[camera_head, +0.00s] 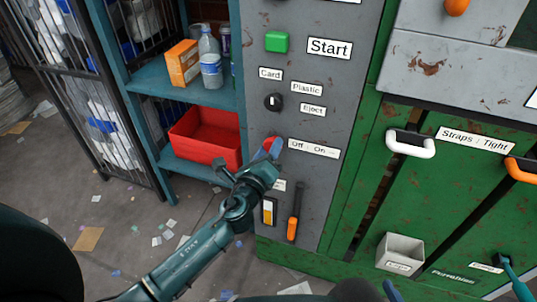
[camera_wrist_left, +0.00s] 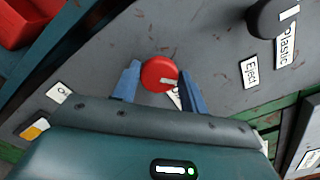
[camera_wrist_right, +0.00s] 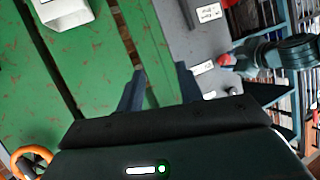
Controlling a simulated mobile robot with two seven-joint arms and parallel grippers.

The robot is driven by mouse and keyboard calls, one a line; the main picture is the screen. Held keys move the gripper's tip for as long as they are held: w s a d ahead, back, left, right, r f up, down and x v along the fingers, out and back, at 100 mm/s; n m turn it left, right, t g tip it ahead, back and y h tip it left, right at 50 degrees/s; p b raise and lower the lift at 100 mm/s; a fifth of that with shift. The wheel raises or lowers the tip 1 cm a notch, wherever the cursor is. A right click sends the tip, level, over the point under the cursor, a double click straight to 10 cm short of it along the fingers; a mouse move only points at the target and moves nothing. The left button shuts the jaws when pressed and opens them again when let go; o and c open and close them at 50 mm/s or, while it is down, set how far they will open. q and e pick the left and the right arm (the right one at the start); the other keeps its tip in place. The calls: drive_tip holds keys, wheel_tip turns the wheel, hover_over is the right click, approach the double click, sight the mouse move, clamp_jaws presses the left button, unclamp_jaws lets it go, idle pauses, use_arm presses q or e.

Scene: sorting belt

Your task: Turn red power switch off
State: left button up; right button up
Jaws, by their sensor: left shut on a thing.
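The red power switch (camera_wrist_left: 159,73) is a round red knob with a white mark on its face, on the grey panel beside the "Off - On" label (camera_head: 314,148). In the left wrist view the mark points right and slightly down. My left gripper (camera_head: 271,149) is shut on the knob, with one blue finger on each side; it also shows in the left wrist view (camera_wrist_left: 157,85). In the head view the fingers hide most of the knob. My right gripper (camera_wrist_right: 161,88) is open and empty in front of the green machine, away from the switch.
Above the switch are a black selector knob (camera_head: 273,102) and a green Start button (camera_head: 277,42). Below it is an orange-handled lever (camera_head: 293,215). A shelf with a red bin (camera_head: 206,138) stands left. The green machine with a white handle (camera_head: 411,145) stands right.

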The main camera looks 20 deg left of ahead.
use_arm(q)
drive_tip(key=shift+f+n+b, duration=0.15)
drive_tip(key=shift+n+b, duration=0.9)
drive_tip(key=shift+n, duration=3.35)
use_arm(e)
drive_tip(key=shift+s+d+r+t, duration=0.2)
drive_tip(key=shift+s+d+t, duration=0.2)
drive_tip(key=shift+d+t, duration=0.15)
use_arm(q)
drive_tip(key=o, duration=0.9)
drive_tip(key=shift+o, duration=0.2)
use_arm(e)
drive_tip(key=shift+w+r, duration=0.1)
drive_tip(key=shift+r, duration=0.05)
use_arm(q)
drive_tip(key=shift+s, duration=0.1)
